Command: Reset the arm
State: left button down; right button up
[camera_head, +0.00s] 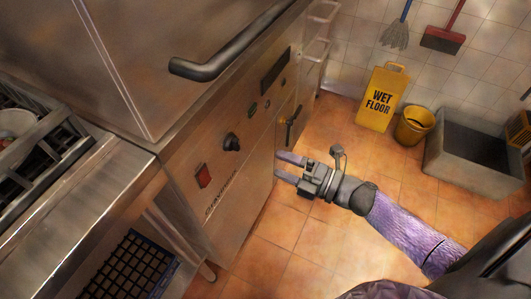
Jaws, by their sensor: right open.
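My right gripper (283,167) is in the middle of the view, at the end of my purple arm, which comes in from the lower right. Its two fingers are apart and point left toward the front of the steel machine (225,185). Nothing shows between the fingers. The fingertips are close to the machine's front panel; I cannot tell whether they touch it. My left gripper is not in view.
The machine has a dark handle (228,55), a knob (231,142) and a red switch (203,176). A steel counter (70,215) stands at left. A yellow wet floor sign (382,98), a yellow bucket (414,125) and a grey basin (468,150) stand behind. Tiled floor (305,235) is open below my arm.

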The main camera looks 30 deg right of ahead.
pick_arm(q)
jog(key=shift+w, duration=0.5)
pick_arm(e)
jog(key=shift+s+d, duration=0.1)
